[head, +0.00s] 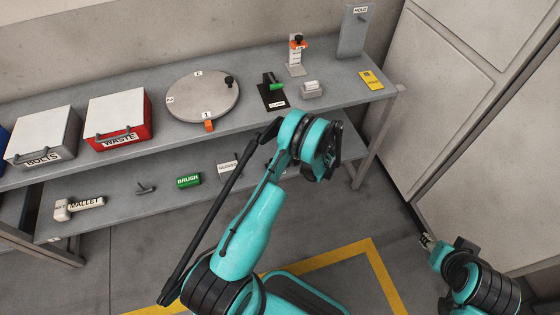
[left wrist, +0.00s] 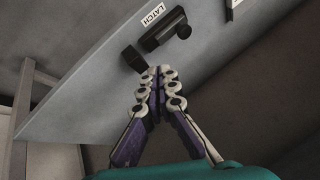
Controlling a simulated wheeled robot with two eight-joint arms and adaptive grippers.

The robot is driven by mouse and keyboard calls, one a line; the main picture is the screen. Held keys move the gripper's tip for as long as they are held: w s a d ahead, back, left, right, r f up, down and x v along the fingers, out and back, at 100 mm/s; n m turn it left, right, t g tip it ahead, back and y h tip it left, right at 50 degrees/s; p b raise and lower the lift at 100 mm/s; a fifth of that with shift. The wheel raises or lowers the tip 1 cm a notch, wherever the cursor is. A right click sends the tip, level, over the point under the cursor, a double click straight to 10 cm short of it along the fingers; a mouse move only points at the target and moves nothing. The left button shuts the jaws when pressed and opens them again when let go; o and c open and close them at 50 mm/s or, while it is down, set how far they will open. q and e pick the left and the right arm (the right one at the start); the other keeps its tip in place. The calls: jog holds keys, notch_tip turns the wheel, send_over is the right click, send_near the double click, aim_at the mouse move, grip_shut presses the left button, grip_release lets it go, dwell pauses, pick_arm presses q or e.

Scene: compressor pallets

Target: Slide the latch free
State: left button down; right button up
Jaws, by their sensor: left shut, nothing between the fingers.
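The latch (left wrist: 163,30) shows in the left wrist view as a black bar with a round knob, beside a white LATCH label (left wrist: 153,13) on a grey surface. A separate black block (left wrist: 133,58) sits just below its left end. My left gripper (left wrist: 160,71) is shut and empty, its fingertips close to the block and below the latch bar. I cannot tell whether they touch the block. In the head view my left arm covers the right part of the lower shelf, and I cannot make out the latch there. My right gripper (head: 427,241) is small at the lower right, away from the bench.
The grey bench (head: 330,107) carries a BOLTS box (head: 45,135), a red WASTE box (head: 118,118), a round disc (head: 203,96) and a black fixture with a green handle (head: 271,92). A mallet (head: 80,206) and green brush block (head: 188,181) lie on the lower shelf.

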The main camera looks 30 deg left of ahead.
pick_arm(q)
jog(key=b+x, duration=0.1)
jog(key=x, duration=0.2)
jog(key=b+x, duration=0.1)
jog(key=x, duration=0.3)
jog(key=s+b+x, duration=0.1)
jog(key=x, duration=0.3)
jog(key=shift+d+f+b, duration=0.15)
jog(key=shift+f+b, duration=0.15)
jog(key=shift+b, duration=0.1)
jog(key=a, duration=0.1)
jog(key=a+b, duration=0.1)
jog(key=s+a, duration=0.1)
jog(key=shift+f, duration=0.4)
jog(key=shift+s+a, duration=0.15)
jog(key=shift+a, duration=0.3)
jog(key=shift+s+a, duration=0.2)
jog(key=shift+a, duration=0.05)
jog(key=shift+s+a, duration=0.3)
jog(key=shift+a, duration=0.05)
jog(key=shift+s+a, duration=0.15)
jog(key=shift+s, duration=0.05)
